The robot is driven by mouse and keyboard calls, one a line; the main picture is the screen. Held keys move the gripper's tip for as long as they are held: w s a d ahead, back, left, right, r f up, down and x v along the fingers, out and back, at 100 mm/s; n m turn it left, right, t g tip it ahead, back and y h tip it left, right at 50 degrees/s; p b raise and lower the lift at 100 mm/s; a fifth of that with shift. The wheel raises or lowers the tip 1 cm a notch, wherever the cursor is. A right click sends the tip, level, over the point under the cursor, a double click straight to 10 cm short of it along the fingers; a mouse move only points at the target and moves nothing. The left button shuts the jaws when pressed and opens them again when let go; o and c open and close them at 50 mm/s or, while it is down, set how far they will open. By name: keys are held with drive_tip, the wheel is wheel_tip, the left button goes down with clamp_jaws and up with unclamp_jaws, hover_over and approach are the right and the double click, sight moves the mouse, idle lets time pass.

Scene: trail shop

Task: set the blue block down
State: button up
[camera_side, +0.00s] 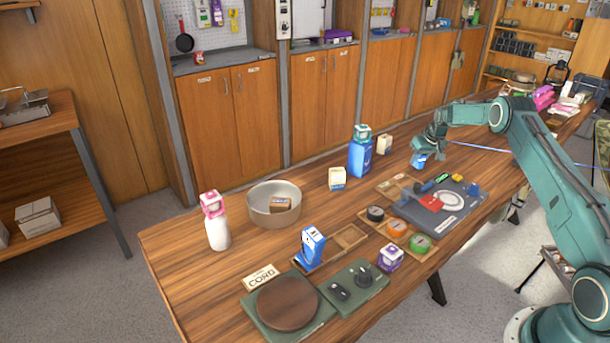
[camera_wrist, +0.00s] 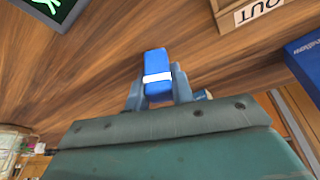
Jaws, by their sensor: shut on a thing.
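The blue block (camera_side: 419,161) is between the fingers of my gripper (camera_side: 427,152), at the back part of the wooden table (camera_side: 200,285). In the wrist view the blue block (camera_wrist: 157,66) has a white band and sits between the two fingertips (camera_wrist: 158,88), with bare wood showing beyond it. My gripper is shut on it. In the side view the fingers partly hide the block. I cannot tell whether its underside touches the table.
A blue bottle (camera_side: 359,158) with a teal-and-white block on top and a cream block (camera_side: 384,145) stand left of my gripper. A dark board (camera_side: 440,207) with small parts lies in front. A metal bowl (camera_side: 262,207) and a white bottle (camera_side: 218,233) stand farther left.

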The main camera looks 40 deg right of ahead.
drive_tip(key=shift+f, duration=0.25)
drive_tip(key=shift+f, duration=0.15)
drive_tip(key=o, duration=1)
drive_tip(key=shift+s+r, duration=0.1)
drive_tip(key=shift+r, duration=0.55)
drive_tip(key=shift+v, duration=5.5)
drive_tip(key=shift+s, duration=0.15)
